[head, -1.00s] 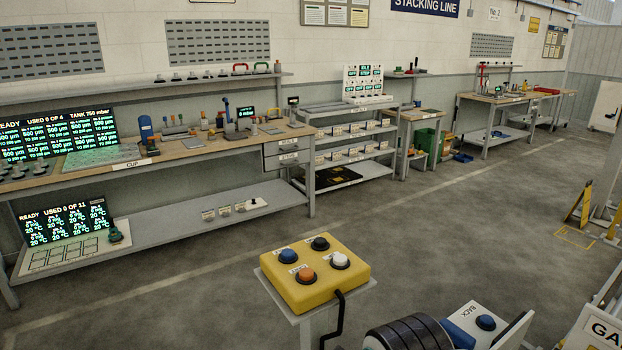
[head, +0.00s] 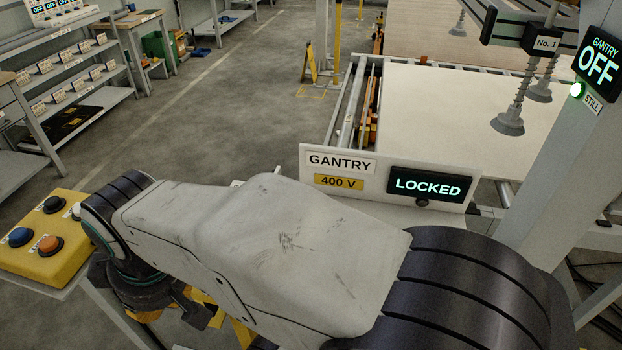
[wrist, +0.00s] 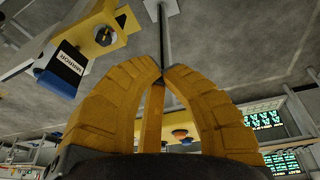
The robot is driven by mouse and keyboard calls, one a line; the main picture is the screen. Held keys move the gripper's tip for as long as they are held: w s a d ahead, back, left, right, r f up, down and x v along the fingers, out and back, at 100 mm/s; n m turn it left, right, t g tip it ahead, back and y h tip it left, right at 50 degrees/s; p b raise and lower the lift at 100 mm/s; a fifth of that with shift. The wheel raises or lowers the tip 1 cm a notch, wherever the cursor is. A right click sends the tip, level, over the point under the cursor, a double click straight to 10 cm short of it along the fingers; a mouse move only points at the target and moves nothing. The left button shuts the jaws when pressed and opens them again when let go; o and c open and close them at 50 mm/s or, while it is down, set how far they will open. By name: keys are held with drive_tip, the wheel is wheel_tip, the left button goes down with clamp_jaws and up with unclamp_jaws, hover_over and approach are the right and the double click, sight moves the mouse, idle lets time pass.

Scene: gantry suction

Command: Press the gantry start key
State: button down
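A white gantry panel (head: 390,160) reads GANTRY and 400 V. Its dark display (head: 430,184) reads LOCKED, and a small dark round knob (head: 422,202) sits below it. I cannot identify a key labelled start. My gripper (wrist: 163,76) has yellow fingers whose tips meet in the wrist view, with nothing held between them. In the head view my arm hides most of the gripper; parts of its yellow fingers show at the lower left, apart from the panel.
A yellow button box (head: 40,262) with blue, orange, black and white buttons stands left of my arm. Suction cups (head: 508,122) hang over a pale sheet (head: 450,110) behind the panel. Shelves (head: 80,90) line the left. The floor (head: 235,110) between is clear.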

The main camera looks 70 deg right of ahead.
drive_tip(key=s+d+r+g+p, duration=0.1)
drive_tip(key=s+d+r+p, duration=0.15)
drive_tip(key=d, duration=0.55)
drive_tip(key=s+d+r+g+p, duration=0.1)
drive_tip(key=d+r, duration=0.2)
drive_tip(key=d, duration=0.4)
drive_tip(key=s+d+r+g+p, duration=0.1)
drive_tip(key=s+d+r, duration=0.1)
drive_tip(key=d, duration=0.6)
drive_tip(key=s+d+p, duration=0.2)
drive_tip(key=s+d, duration=0.2)
drive_tip(key=s, duration=0.9)
drive_tip(key=s+d+r+n+y+p, duration=0.1)
drive_tip(key=s+d, duration=0.4)
drive_tip(key=s, duration=0.8)
drive_tip(key=shift+d+r+y+p, duration=0.2)
drive_tip(key=shift+d+y+p, duration=0.1)
drive_tip(key=shift+p, duration=0.05)
drive_tip(key=shift+f, duration=0.1)
drive_tip(key=f, duration=0.4)
drive_tip(key=f+p, duration=0.1)
drive_tip(key=f, duration=0.4)
drive_tip(key=a+f, duration=0.1)
drive_tip(key=f, duration=0.3)
drive_tip(key=shift+w+a+f, duration=0.1)
drive_tip(key=shift+w+f, duration=0.05)
drive_tip(key=shift+f, duration=0.2)
